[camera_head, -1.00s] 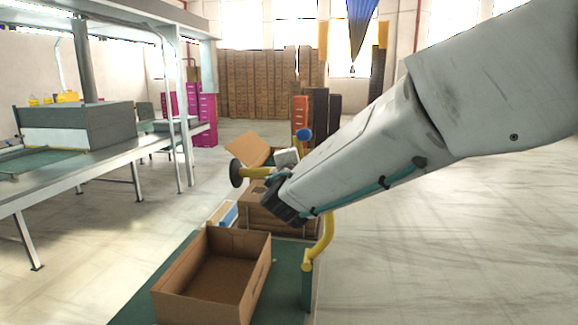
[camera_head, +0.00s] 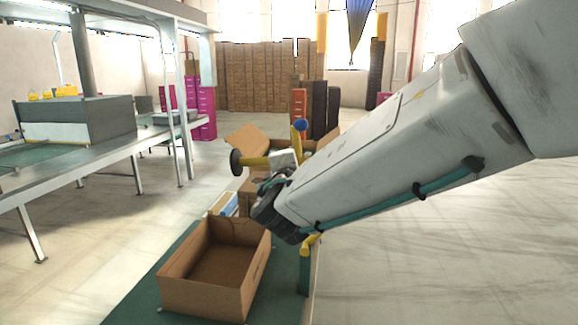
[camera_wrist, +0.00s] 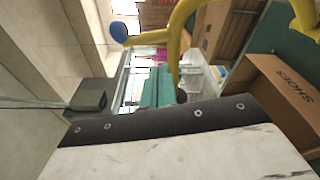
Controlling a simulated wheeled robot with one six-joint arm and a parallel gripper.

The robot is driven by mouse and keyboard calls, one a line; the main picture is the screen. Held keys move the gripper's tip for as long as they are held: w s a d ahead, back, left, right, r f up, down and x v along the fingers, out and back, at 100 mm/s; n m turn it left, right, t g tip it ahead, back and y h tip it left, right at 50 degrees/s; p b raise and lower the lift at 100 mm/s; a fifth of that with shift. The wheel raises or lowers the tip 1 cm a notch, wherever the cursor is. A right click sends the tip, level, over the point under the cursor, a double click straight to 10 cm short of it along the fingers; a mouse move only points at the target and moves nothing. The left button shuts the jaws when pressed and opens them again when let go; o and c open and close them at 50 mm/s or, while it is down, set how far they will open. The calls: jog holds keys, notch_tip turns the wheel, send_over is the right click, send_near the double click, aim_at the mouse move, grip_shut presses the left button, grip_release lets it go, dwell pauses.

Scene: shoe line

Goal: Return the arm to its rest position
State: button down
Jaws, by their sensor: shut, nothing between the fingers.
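My arm (camera_head: 390,150) reaches in from the upper right in the head view, slanting down to the left. Its dark end joint (camera_head: 272,207) is above and just behind the open cardboard box (camera_head: 215,292). My gripper's fingers do not show in either view. In the wrist view, a white and black part fills the bottom of the picture, probably my own arm. No object is seen held.
An empty open box stands on a green surface (camera_head: 150,290), near a yellow frame with a blue knob (camera_head: 299,125) close to my arm. A box marked SHOES (camera_wrist: 285,100) shows in the wrist view. A metal table (camera_head: 95,158) stands left; floor at right is clear.

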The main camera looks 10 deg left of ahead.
jog(key=s+d+f+m+g+h, duration=0.3)
jog(key=s+d, duration=0.1)
jog(key=d, duration=0.4)
jog(key=s+d+f+m+g+h, duration=0.2)
jog(key=s+d+m+g+h, duration=0.15)
jog(key=d, duration=0.55)
jog(key=s+d+f+m+g+h, duration=0.3)
jog(key=d+m, duration=0.1)
jog(key=d, duration=0.4)
jog(key=s+d+m+g+y, duration=0.3)
jog(key=s+d+m+y, duration=0.1)
jog(key=s, duration=0.7)
jog(key=s+d+f+m+g+y, duration=0.1)
jog(key=s+d+m+g+y, duration=0.2)
jog(key=s, duration=0.9)
jog(key=shift+s+d+f+m+g+y, duration=0.3)
jog(key=shift+d+m, duration=1.35)
jog(key=shift+m, duration=0.7)
